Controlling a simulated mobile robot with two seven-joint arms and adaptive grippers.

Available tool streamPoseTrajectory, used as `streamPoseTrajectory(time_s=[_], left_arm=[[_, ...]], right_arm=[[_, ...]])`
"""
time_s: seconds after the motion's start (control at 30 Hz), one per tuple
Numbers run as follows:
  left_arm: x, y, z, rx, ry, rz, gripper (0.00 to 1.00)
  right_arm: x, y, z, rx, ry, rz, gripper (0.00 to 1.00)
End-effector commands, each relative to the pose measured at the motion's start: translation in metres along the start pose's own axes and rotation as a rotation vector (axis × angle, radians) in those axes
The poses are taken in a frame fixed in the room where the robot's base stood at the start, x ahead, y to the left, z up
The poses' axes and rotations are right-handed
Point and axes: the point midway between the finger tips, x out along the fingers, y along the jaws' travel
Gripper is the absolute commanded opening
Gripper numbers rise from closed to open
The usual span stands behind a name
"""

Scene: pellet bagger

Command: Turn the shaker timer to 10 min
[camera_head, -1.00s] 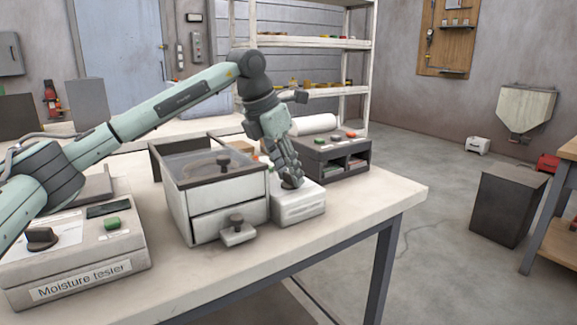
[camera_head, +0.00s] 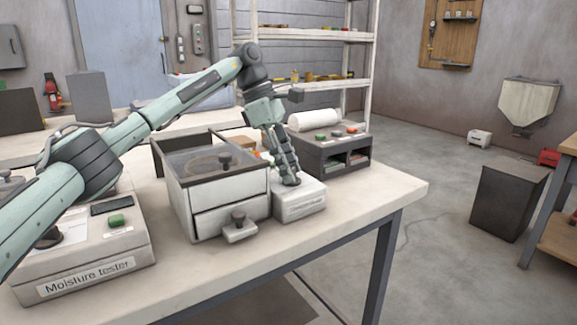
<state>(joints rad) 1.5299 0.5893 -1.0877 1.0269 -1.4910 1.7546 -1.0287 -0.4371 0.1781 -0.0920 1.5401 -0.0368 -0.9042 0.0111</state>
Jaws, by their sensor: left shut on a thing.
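A small white box (camera_head: 303,206) with an unreadable front label stands on the table, right of a larger white box with a drawer. My left gripper (camera_head: 290,181) points down onto its top and is shut on a dark knob there, which looks like the shaker timer's knob. The fingers hide most of the knob, and I cannot read its setting. My right gripper is not in view.
The larger white box (camera_head: 231,192) has a dark rim, a top knob and a small knobbed part in front. A moisture tester (camera_head: 140,258) stands at the left, under my left arm. The table's (camera_head: 385,195) right end is clear.

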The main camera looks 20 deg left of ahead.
Motion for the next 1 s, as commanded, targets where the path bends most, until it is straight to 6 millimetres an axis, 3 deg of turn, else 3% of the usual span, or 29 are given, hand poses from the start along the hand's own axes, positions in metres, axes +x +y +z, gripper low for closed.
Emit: streamPoseTrajectory(time_s=[0.4, 0.97, 1.0], left_arm=[[-0.001, 0.0021, 0.0003, 0.179, 0.001, -0.07, 0.07], [-0.0009, 0.002, 0.0001, 0.206, 0.002, -0.081, 0.07], [-0.0009, 0.002, 0.0001, 0.205, 0.002, -0.081, 0.39]], right_arm=[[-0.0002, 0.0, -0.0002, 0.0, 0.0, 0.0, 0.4], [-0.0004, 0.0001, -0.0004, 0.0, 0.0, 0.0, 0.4], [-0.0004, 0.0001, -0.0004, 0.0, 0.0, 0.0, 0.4]])
